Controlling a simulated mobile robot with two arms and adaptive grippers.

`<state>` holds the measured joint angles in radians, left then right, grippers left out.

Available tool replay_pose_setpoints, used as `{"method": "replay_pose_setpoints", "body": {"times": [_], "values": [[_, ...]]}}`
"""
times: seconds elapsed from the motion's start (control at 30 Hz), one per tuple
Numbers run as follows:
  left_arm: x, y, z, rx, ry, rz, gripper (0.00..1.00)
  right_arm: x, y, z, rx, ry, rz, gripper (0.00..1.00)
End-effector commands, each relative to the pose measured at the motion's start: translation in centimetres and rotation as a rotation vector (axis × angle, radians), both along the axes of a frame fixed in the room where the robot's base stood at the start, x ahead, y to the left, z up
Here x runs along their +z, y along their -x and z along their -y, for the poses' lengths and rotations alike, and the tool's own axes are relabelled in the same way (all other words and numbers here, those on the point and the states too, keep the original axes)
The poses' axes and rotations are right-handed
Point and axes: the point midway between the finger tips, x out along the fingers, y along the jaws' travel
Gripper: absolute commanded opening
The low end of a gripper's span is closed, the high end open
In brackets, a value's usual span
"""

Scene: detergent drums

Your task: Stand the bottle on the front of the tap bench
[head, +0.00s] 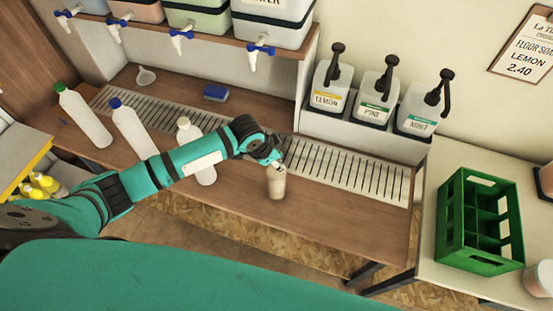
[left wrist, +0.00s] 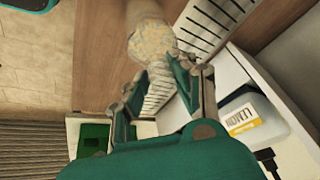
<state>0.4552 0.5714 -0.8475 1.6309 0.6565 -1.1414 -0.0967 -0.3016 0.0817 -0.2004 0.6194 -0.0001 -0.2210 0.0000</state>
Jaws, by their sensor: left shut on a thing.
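A pale beige bottle (head: 277,184) is below my left gripper (head: 268,155), over the wooden front strip of the tap bench (head: 330,215). The fingers are shut on its upper end. It looks roughly upright; I cannot tell whether its base touches the wood. In the left wrist view, the speckled pale bottle (left wrist: 152,42) shows beyond the fingertips of my left gripper (left wrist: 155,82). Its top is partly hidden by the gripper in the head view. My right gripper is not in view.
White bottles with green (head: 85,116), blue (head: 133,128) and white caps (head: 186,128) stand to the left, the last partly behind my arm. A slotted drain grate (head: 345,170) runs behind. Pump bottles (head: 377,98) stand at the back. A green crate (head: 450,232) is at right.

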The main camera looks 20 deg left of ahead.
Motion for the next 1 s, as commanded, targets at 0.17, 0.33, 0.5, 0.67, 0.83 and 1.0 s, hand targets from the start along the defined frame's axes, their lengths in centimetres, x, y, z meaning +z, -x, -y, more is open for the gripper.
{"method": "replay_pose_setpoints", "body": {"times": [0.17,0.33,0.5,0.67,0.83,1.0], "values": [[-0.2,0.0,0.0,0.0,0.0,-0.001,0.39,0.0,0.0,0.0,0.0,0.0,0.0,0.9],[-0.2,0.0,0.0,0.0,0.0,-0.001,0.48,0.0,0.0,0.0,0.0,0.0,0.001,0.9],[-0.1,0.0,0.0,0.0,-0.001,-0.001,0.48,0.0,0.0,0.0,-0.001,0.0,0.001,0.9],[1.1,0.3,-0.3,0.0,0.0,0.001,0.48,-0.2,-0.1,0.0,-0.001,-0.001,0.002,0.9],[4.2,1.4,-1.1,0.0,0.001,0.004,0.48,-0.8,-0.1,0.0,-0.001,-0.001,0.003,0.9],[7.6,2.6,-1.9,0.0,0.0,0.003,0.48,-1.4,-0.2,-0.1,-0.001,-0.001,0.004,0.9]]}}
